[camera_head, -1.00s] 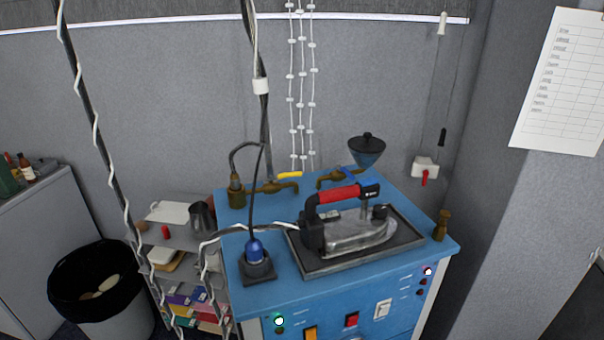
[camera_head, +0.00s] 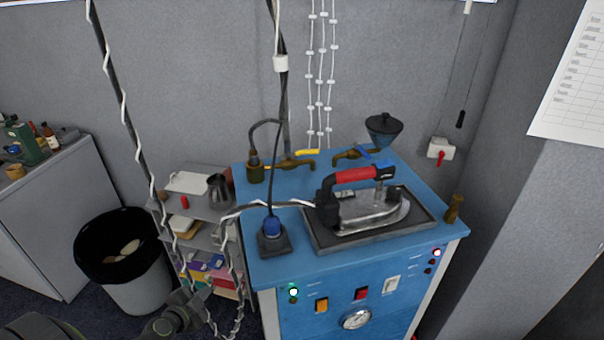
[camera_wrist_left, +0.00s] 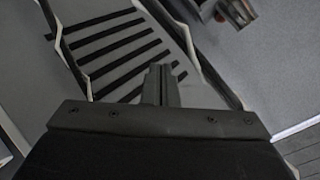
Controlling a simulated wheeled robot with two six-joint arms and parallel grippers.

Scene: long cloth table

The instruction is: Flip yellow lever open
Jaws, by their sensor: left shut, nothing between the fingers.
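The yellow lever (camera_head: 307,152) is a small handle on a brass tap (camera_head: 292,164) at the back left of the blue ironing station (camera_head: 340,263). It lies roughly level, along the tap. My left gripper (camera_head: 197,300) is low at the bottom left in the head view, in front of the shelf rack and well below and away from the lever. Its closed fingers show in the left wrist view (camera_wrist_left: 160,84), with nothing between them. The lever cannot be made out in the left wrist view. My right gripper is not in view.
An iron (camera_head: 365,207) with a red handle stands on a dark tray (camera_head: 322,243). A shelf rack (camera_head: 195,208) and black-lined bin (camera_head: 100,265) stand left.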

